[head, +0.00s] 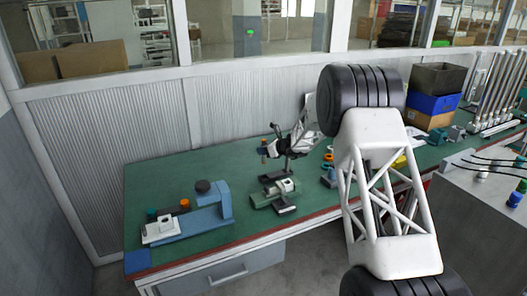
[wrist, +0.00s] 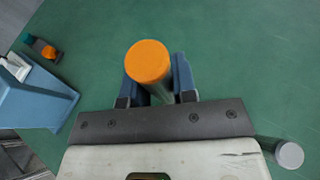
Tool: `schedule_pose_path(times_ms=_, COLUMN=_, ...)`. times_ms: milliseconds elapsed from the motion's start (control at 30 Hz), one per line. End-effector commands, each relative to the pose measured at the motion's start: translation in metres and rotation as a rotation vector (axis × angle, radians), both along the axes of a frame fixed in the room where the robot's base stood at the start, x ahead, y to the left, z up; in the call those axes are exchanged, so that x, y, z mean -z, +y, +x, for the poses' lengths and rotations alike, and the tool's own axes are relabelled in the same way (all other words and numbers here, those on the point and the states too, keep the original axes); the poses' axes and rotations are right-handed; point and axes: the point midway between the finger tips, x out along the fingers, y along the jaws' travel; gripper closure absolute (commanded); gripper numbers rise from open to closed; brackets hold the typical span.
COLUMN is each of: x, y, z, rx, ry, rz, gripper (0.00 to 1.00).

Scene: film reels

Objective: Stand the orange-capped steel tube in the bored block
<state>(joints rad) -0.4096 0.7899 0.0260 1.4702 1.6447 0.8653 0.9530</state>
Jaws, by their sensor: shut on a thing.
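My gripper (head: 270,150) is above the green bench, its jaws shut around the orange-capped steel tube. In the wrist view, the orange cap (wrist: 149,61) faces the camera between the two blue-grey fingers, and part of the grey tube (wrist: 161,94) shows below it. The tube looks close to upright and clear of the bench; its lower end is hidden. A low dark strip (wrist: 40,47) beside the blue machine has a teal and an orange piece at it. I cannot tell whether this is the bored block; no open bore shows clearly.
A blue machine (head: 207,219) with a dark knob stands at the bench's left. A green-and-white device (head: 272,192) lies below my gripper. A grey round-topped post (wrist: 290,155) is at lower right in the wrist view. Bins (head: 434,104) stand farther right. Green bench between machine and gripper is clear.

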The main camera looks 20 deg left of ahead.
Motion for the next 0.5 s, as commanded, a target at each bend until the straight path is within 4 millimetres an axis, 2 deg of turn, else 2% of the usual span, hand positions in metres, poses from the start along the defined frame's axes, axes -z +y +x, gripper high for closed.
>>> schedule_pose_path(times_ms=367, x=-0.0004, y=-0.001, z=-0.0001, rx=0.0, ry=0.0, rz=0.0, gripper=1.0)
schedule_pose_path(times_ms=500, x=-0.0008, y=-0.0085, z=-0.0023, rx=0.001, ry=0.0, rz=0.0, gripper=1.0)
